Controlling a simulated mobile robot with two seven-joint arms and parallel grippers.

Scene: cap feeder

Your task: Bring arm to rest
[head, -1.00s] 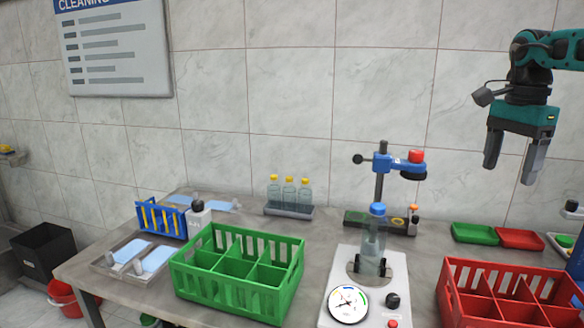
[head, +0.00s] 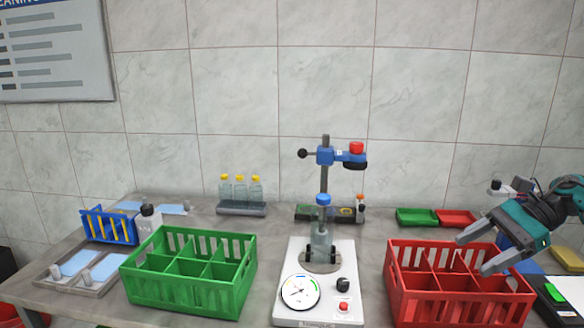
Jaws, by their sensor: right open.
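My right gripper (head: 479,252) is in the head view at the right. Its two grey fingers are apart with nothing between them. They show in front of the red crate's right part and point to the left and down. The teal wrist (head: 535,218) comes in from the right edge. My left gripper is not in view.
A red divided crate (head: 412,296) stands under the right gripper. A capping device (head: 305,255) holds a blue-capped bottle (head: 321,236). A green divided crate (head: 185,300) stands left. Several yellow-capped bottles (head: 240,190) stand in a rack at the back. Small green (head: 416,217) and red trays (head: 455,218) lie behind.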

